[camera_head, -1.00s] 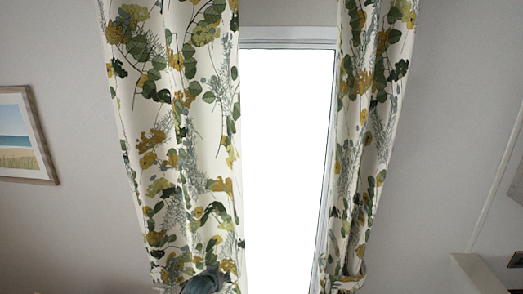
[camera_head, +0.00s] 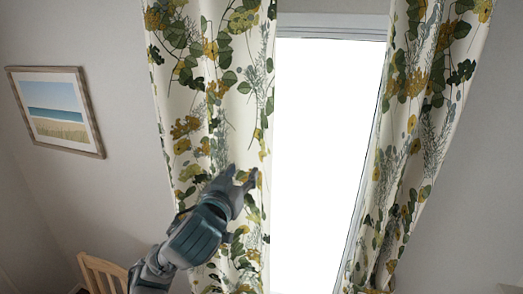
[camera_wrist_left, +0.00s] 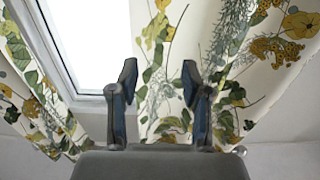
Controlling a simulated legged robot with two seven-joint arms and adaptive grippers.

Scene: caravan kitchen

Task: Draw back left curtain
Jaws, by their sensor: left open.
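The left curtain (camera_head: 205,90) is cream with green, yellow and grey leaf prints. It hangs at the left of the bright window (camera_head: 318,150) and covers that side of it. My left gripper (camera_head: 247,178) is in front of the curtain near its inner edge, at mid height. In the left wrist view the gripper (camera_wrist_left: 159,80) has its two fingers apart, with the curtain (camera_wrist_left: 165,45) behind them. No fabric is clearly pinched between them. I cannot tell whether the fingers touch the cloth. My right gripper is not in view.
The right curtain (camera_head: 425,120) hangs at the window's right side, gathered near its bottom. A framed beach picture (camera_head: 57,110) is on the left wall. A wooden chair back (camera_head: 102,272) shows at the lower left, near my left arm.

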